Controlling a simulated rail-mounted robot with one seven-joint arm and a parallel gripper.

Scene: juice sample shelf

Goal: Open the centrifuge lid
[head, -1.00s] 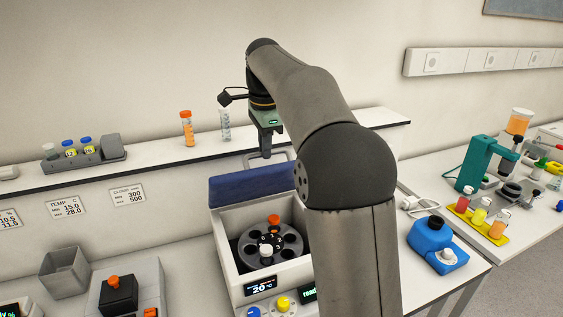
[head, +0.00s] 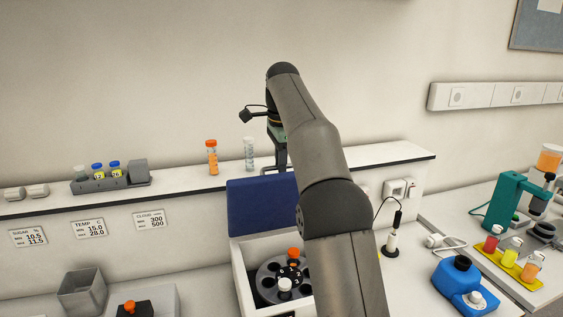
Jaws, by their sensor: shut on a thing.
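The centrifuge (head: 240,274) is a white box with its blue lid (head: 258,208) standing raised, close to upright, at the back. The dark rotor (head: 268,284) is exposed inside, with an orange-capped tube (head: 293,254) and a white-capped tube (head: 285,285) in it. My gripper (head: 281,168) is at the lid's top edge, shut on the lid handle. My arm hides the lid's right part, and the grip itself is small and partly covered.
Behind the lid, a shelf (head: 190,181) holds an orange tube (head: 212,158), a clear tube (head: 249,155) and a grey rack (head: 112,180). A grey bin (head: 82,290) stands left of the centrifuge.

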